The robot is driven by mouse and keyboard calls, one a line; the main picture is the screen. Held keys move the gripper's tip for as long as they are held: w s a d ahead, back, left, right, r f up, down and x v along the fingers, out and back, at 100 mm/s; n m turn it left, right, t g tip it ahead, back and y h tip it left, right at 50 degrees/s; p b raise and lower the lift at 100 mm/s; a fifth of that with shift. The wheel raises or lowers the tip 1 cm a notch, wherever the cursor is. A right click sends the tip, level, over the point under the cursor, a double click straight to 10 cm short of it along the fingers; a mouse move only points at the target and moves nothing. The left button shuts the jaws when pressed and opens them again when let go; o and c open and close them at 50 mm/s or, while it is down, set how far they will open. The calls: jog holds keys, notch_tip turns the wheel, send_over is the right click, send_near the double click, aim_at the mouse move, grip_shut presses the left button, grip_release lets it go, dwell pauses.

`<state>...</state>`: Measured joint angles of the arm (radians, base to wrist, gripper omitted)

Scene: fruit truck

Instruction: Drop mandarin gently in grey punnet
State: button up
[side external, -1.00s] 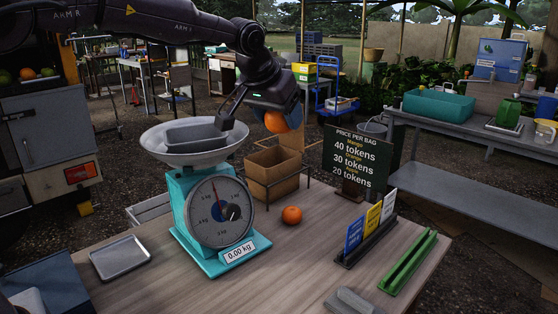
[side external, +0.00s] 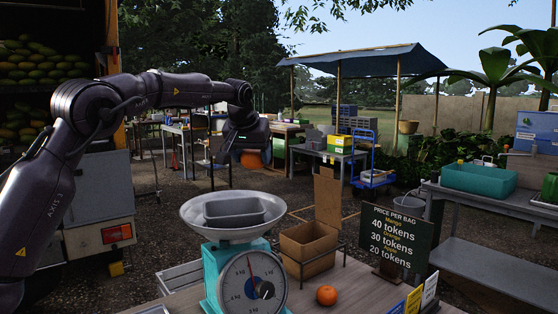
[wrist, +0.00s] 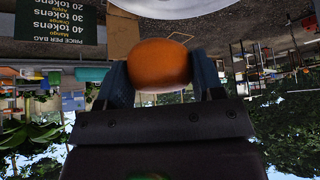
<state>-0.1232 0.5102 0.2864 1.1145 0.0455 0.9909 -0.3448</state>
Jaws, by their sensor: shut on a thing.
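The mandarin (side external: 250,160) is held between the fingers of my gripper (side external: 252,152), up in the air. In the wrist view the mandarin (wrist: 160,66) sits between the two blue-grey fingers of my gripper (wrist: 160,85). The grey punnet (side external: 234,212) is an open, shallow tray resting in the white pan (side external: 190,222) of the teal scale (side external: 212,270). My gripper is above the punnet's level with a clear gap, and appears over or behind the pan's right part. The inside of the punnet is mostly hidden. The wrist view shows only the white pan's edge (wrist: 165,8).
A second orange fruit (side external: 327,295) lies on the table right of the scale. A cardboard box (side external: 308,252) stands behind it with its flap up. A price board (side external: 392,240) and colored cards (side external: 414,300) stand at the right. The air above the pan is clear.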

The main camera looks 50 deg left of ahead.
jog(key=shift+s+a+f+n, duration=0.15)
jog(key=shift+a+f, duration=0.05)
jog(key=shift+a, duration=0.4)
jog(key=shift+s+a+f+n, duration=0.15)
jog(key=shift+a, duration=0.45)
jog(key=shift+f, duration=4.9)
jog(key=o, duration=1.1)
jog(key=shift+r, duration=4.5)
